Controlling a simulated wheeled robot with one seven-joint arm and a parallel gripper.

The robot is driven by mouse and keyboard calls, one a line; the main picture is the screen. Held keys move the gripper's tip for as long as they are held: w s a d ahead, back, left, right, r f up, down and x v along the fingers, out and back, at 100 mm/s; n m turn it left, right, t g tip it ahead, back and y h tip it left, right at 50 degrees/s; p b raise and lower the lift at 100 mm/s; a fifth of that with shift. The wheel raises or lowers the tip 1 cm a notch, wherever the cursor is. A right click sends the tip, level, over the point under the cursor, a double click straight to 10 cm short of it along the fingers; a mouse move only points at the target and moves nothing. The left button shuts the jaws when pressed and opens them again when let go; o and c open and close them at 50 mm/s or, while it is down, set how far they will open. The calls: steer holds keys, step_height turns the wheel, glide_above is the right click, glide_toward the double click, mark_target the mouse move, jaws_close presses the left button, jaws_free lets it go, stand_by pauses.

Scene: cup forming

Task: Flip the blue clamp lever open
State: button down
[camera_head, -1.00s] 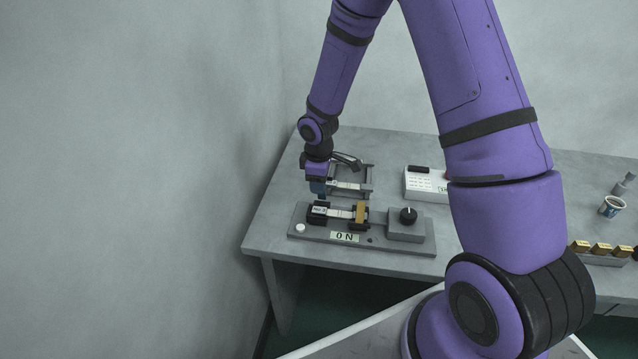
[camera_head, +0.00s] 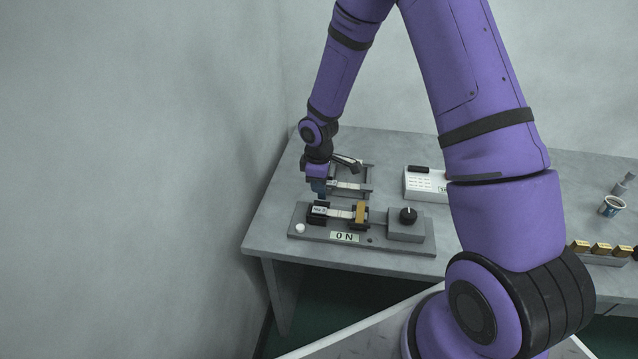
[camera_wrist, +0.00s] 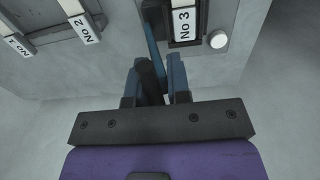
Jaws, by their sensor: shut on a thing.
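The blue clamp lever (camera_wrist: 153,45) shows in the wrist view as a thin blue bar. It runs from beside the "No 3" block (camera_wrist: 184,22) down towards my gripper (camera_wrist: 154,80). My gripper's fingers are shut on the lever's near end, where a dark piece sits between them. In the head view, my gripper (camera_head: 318,187) is low at the left end of the grey fixture (camera_head: 390,243). The lever cannot be told apart from the fingers there. The exact contact is partly hidden.
The fixture carries a white button (camera_head: 300,228), an "ON" plate (camera_head: 345,237) and a dark knob (camera_head: 408,215). A dark frame (camera_head: 369,181) lies behind it. A white box (camera_head: 425,183) and a cup (camera_head: 612,206) stand further right. The wall is close on the left.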

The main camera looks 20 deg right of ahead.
steer(key=shift+w+d+g+y, duration=0.45)
steer(key=shift+w+g+y, duration=0.25)
steer(key=shift+g, duration=0.3)
steer(key=shift+w+d+g+y, duration=0.45)
steer(key=shift+w+g+y, duration=0.2)
steer(key=shift+g, duration=0.35)
steer(key=c, duration=1.1)
jaws_free()
steer(key=shift+o, duration=0.2)
steer(key=v, duration=1)
steer(key=shift+w+r, duration=0.15)
steer(key=shift+r, duration=0.2)
steer(key=shift+d, duration=0.1)
